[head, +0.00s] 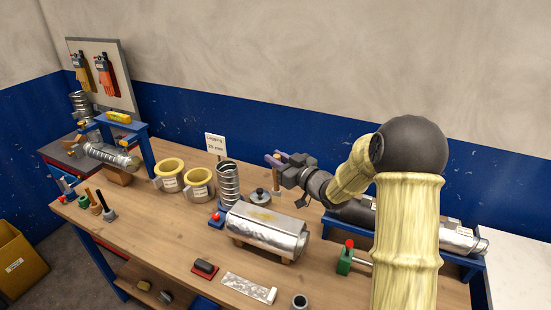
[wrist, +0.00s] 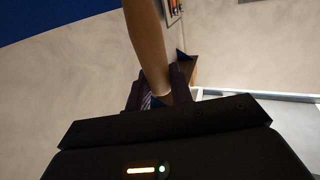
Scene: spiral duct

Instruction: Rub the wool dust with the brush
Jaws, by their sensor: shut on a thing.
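My gripper (head: 281,158) is shut on a tan wooden handle (wrist: 147,45), which I take to be the brush. The handle runs up out of the jaws in the wrist view. In the head view a small tan and dark part (head: 277,180) of it hangs below the jaws; the bristles cannot be made out. The wool dust looks to be the yellowish patch (head: 261,214) on top of the silver wrapped duct piece (head: 267,233). My gripper is above and behind this piece, apart from it.
A spiral duct coil (head: 229,185) stands left of my gripper, behind the wrapped piece. Two yellow rings (head: 198,182) stand farther left. A dark round knobbed thing (head: 260,196) sits close behind the piece.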

